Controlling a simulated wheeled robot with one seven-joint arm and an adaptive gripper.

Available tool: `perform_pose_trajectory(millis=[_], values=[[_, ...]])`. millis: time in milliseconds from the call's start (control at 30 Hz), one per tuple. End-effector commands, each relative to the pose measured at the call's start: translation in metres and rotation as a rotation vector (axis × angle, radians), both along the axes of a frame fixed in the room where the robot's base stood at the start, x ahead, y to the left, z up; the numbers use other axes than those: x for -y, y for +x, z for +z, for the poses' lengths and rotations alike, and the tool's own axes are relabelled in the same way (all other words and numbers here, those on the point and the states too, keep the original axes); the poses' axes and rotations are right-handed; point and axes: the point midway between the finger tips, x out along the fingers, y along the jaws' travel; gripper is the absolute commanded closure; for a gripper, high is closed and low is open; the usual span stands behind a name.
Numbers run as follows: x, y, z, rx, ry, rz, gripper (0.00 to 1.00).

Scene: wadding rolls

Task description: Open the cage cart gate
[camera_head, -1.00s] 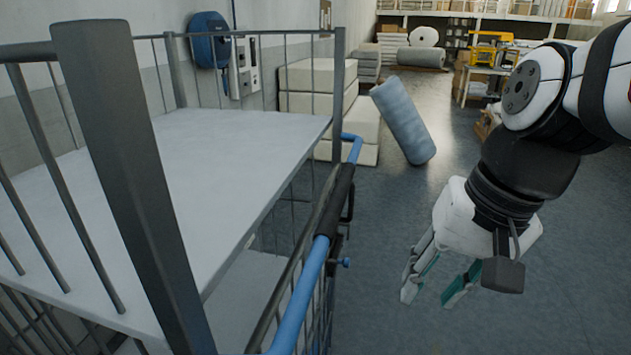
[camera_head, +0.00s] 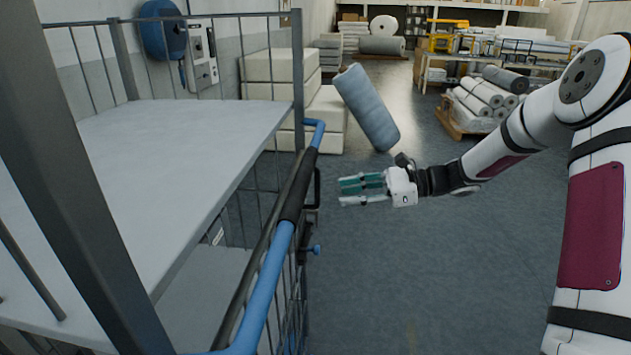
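The cage cart (camera_head: 190,165) stands at the left, with a white upper shelf, grey bars and a lower shelf. Its gate (camera_head: 270,270) is on the side facing right, with a blue top rail and a black grip sleeve (camera_head: 301,185). A dark latch handle (camera_head: 315,190) and a blue knob (camera_head: 315,249) stick out from the gate. The gate appears shut against the cart. My gripper (camera_head: 341,193) points left toward the latch handle, a short gap to its right. Its fingers are apart with nothing between them.
A leaning blue-grey roll (camera_head: 367,107) and stacked white blocks (camera_head: 322,112) stand beyond the cart. A pallet of rolls (camera_head: 481,107) is at the back right. A blue wall box (camera_head: 162,30) hangs behind the cart. The floor (camera_head: 430,270) right of the gate is clear.

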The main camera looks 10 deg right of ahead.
Motion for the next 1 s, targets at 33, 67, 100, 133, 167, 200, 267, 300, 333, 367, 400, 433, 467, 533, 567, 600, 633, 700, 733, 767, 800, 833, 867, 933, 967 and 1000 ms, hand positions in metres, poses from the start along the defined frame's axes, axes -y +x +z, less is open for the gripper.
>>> perform_pose_trajectory(millis=[33, 67, 100, 133, 167, 200, 267, 300, 333, 367, 400, 433, 467, 533, 567, 600, 633, 700, 733, 767, 800, 833, 867, 933, 967, 1000], values=[[0.014, 0.013, -0.009, -0.023, 0.069, -0.05, 0.67], [0.02, 0.019, -0.012, -0.034, 0.107, -0.076, 0.67], [0.03, 0.026, -0.016, -0.048, 0.152, -0.108, 0.67], [0.035, 0.032, -0.018, -0.056, 0.182, -0.13, 0.67], [0.041, 0.036, -0.02, -0.063, 0.209, -0.149, 0.67], [0.047, 0.04, -0.023, -0.071, 0.239, -0.171, 0.67], [0.054, 0.046, -0.025, -0.079, 0.273, -0.194, 0.67], [0.058, 0.048, -0.027, -0.082, 0.288, -0.204, 0.67], [0.059, 0.049, -0.027, -0.084, 0.296, -0.21, 0.67], [0.059, 0.05, -0.027, -0.085, 0.302, -0.214, 0.67], [0.059, 0.051, -0.027, -0.086, 0.306, -0.217, 0.67], [0.057, 0.053, -0.027, -0.087, 0.307, -0.217, 0.67], [0.054, 0.054, -0.027, -0.087, 0.307, -0.216, 0.67], [0.046, 0.057, -0.027, -0.086, 0.306, -0.214, 0.67], [0.042, 0.059, -0.027, -0.086, 0.306, -0.213, 0.67], [0.036, 0.062, -0.027, -0.087, 0.306, -0.213, 0.67], [0.031, 0.065, -0.027, -0.087, 0.305, -0.213, 0.67], [0.019, 0.072, -0.027, -0.087, 0.305, -0.212, 0.67], [0.014, 0.075, -0.027, -0.087, 0.304, -0.212, 0.67], [0.009, 0.078, -0.027, -0.087, 0.304, -0.212, 0.67], [0.002, 0.081, -0.027, -0.086, 0.305, -0.213, 0.67], [-0.004, 0.084, -0.027, -0.087, 0.304, -0.212, 0.67], [-0.009, 0.087, -0.027, -0.087, 0.304, -0.211, 0.67], [-0.021, 0.093, -0.027, -0.086, 0.305, -0.212, 0.67], [-0.025, 0.096, -0.027, -0.086, 0.304, -0.212, 0.67], [-0.031, 0.1, -0.027, -0.086, 0.303, -0.213, 0.67]])
